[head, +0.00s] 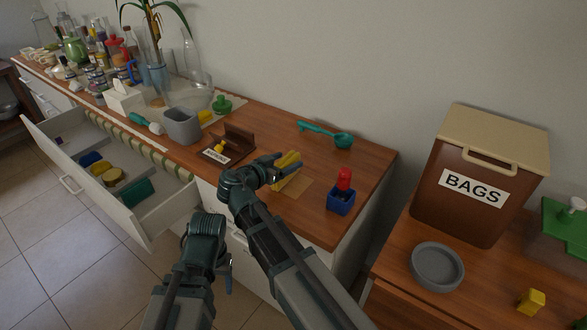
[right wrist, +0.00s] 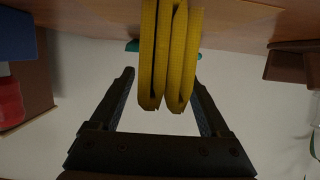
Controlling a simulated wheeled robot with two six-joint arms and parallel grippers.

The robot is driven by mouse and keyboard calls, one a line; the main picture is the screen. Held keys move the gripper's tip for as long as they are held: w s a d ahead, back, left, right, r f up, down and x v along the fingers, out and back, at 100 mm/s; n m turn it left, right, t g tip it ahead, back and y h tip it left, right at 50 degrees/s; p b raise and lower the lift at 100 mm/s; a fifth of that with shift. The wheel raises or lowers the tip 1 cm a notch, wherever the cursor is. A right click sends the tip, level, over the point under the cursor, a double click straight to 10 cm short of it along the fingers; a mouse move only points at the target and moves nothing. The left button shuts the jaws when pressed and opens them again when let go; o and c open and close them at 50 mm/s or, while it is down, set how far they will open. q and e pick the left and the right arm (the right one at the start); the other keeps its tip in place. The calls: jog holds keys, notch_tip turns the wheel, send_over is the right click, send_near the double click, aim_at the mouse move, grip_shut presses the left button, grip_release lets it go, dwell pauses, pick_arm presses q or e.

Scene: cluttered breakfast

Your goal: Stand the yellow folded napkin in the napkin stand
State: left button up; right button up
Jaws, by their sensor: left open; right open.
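The yellow folded napkin (head: 289,178) is on the right part of the wooden counter, by a tan mat. In the right wrist view the napkin (right wrist: 168,50) shows as several thick yellow folds between the fingers. My right gripper (head: 272,172) is open around the napkin, with a gap visible on each side; its fingers also show in the right wrist view (right wrist: 160,77). The brown napkin stand (head: 238,137) is left of the napkin, with a white label and a small yellow item at its front. My left gripper (head: 226,270) is open and low, in front of the counter, mostly hidden by its wrist.
A blue box (head: 341,201) with a red item stands right of the napkin. A green ladle (head: 327,135) lies behind it. A grey container (head: 183,126) is left of the stand. An open drawer (head: 112,172) juts out at left. A bags bin (head: 478,180) stands right.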

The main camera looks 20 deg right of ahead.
jog(key=shift+s+a+r, duration=0.1)
jog(key=shift+a, duration=0.1)
jog(key=shift+c, duration=0.2)
grip_shut()
pick_arm(q)
jog(key=shift+a, duration=0.1)
jog(key=shift+r, duration=0.1)
